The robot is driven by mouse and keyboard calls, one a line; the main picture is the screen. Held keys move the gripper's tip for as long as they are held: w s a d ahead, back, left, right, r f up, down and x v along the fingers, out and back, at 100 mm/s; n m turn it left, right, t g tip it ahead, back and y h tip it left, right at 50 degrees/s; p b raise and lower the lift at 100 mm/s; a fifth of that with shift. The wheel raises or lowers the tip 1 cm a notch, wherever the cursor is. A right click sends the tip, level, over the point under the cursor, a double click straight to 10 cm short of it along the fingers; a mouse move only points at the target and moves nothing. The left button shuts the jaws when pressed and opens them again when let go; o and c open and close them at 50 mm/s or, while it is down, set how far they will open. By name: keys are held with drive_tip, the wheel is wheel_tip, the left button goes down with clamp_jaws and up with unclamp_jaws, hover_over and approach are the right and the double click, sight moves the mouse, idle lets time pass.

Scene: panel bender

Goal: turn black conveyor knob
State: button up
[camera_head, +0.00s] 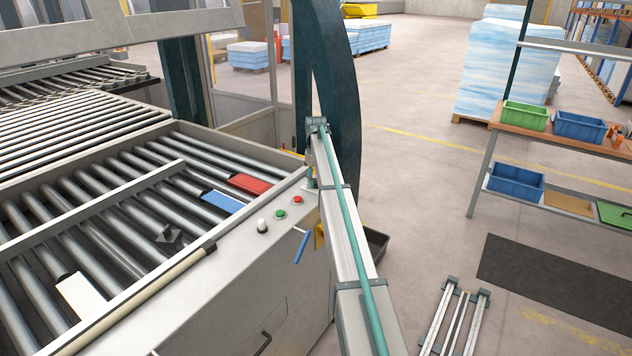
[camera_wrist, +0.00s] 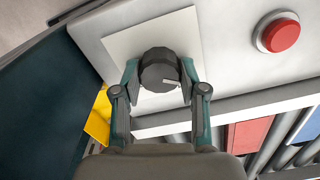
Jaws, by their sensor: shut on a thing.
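The black conveyor knob (camera_wrist: 157,68) sits on a square white plate on the pale panel. It is round with a faceted rim, and a short light mark points toward the lower right. My gripper (camera_wrist: 159,77) has one finger on each side of the knob and is shut on it. In the head view my arm reaches along the right end of the conveyor panel, and my gripper is small and mostly hidden beneath its end. The knob cannot be made out there.
A red button (camera_wrist: 281,35) is beside the knob; it also shows in the head view (camera_head: 298,199). A green button (camera_head: 280,214) and a white-and-black control (camera_head: 262,226) follow along the panel. Red (camera_head: 250,184) and blue (camera_head: 223,201) pieces lie by the rollers.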

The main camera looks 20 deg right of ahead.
idle(0.3)
drive_tip(key=o, duration=1.1)
drive_tip(key=shift+o, duration=0.2)
drive_tip(key=shift+r, duration=0.1)
wheel_tip(320, 180, up, 12)
